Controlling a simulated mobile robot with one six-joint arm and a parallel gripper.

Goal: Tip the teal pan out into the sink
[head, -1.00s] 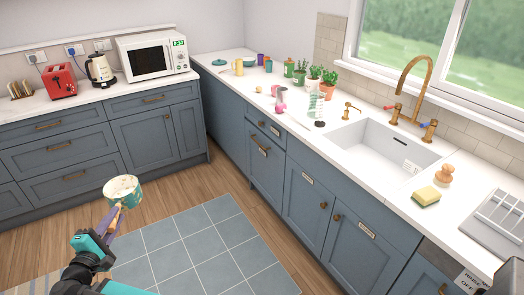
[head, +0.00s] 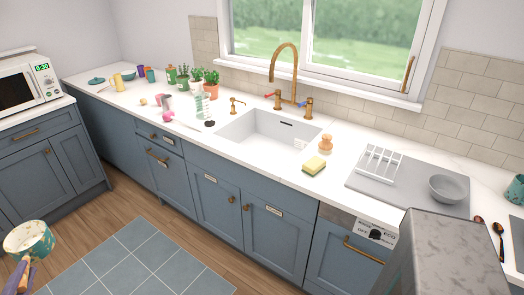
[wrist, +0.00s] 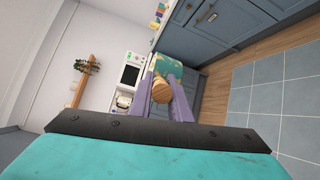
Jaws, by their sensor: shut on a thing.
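The teal pan (head: 30,240) is at the lower left of the head view, a small round pan with worn teal sides and a pale inside. My gripper (head: 22,280) is shut on its wooden handle and holds it in the air over the floor. In the wrist view the purple fingers of my gripper (wrist: 166,98) close on the handle, with the pan (wrist: 178,72) beyond. What lies in the pan is too small to tell. The white sink (head: 265,132) is set in the counter under the window, well to the right of the pan, with a brass tap (head: 287,75) behind it.
A yellow sponge (head: 314,166) and a wooden brush (head: 326,145) stand right of the sink. A drainer with a rack (head: 378,163) and grey bowl (head: 446,188) is farther right. Potted herbs (head: 195,80) and a glass jug (head: 203,105) stand left of it. The floor before the cabinets is clear.

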